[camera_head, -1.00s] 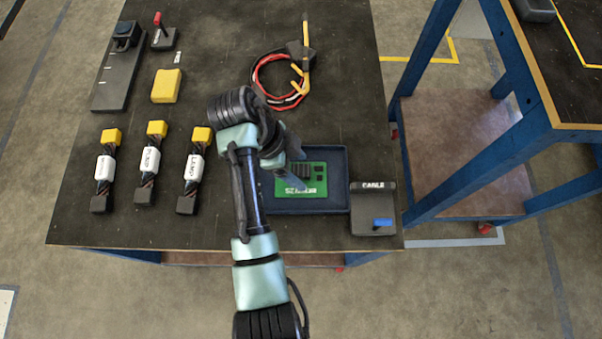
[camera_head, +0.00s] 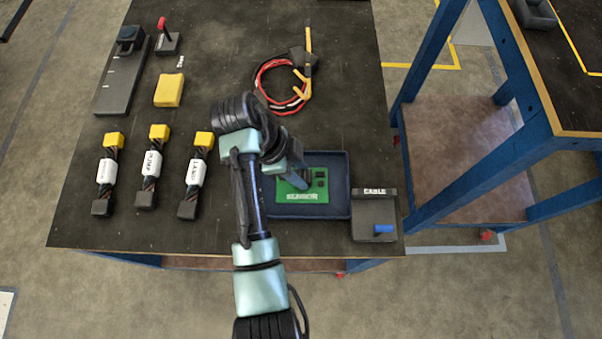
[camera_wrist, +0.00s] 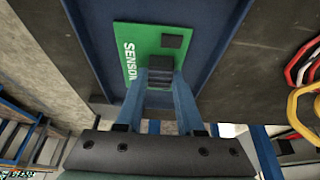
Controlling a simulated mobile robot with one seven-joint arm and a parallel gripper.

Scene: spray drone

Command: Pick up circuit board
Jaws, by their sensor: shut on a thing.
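The green circuit board (camera_head: 305,193), with white lettering and dark chips, is in the blue tray (camera_head: 335,211) at the table's front right. My gripper (camera_head: 289,180) reaches down over the board's left part. In the wrist view the two blue fingers of my gripper (camera_wrist: 161,80) are shut on a dark block on the green circuit board (camera_wrist: 138,42). The tray's blue floor (camera_wrist: 215,45) lies behind the board. Whether the board touches the tray floor I cannot tell. My arm hides the tray's left side in the head view.
A dark cable holder (camera_head: 374,215) with a blue piece stands right of the tray. Several labelled connectors with yellow ends (camera_head: 197,175) lie to the left. A coiled red cable (camera_head: 280,85) lies behind. The table's middle back is clear.

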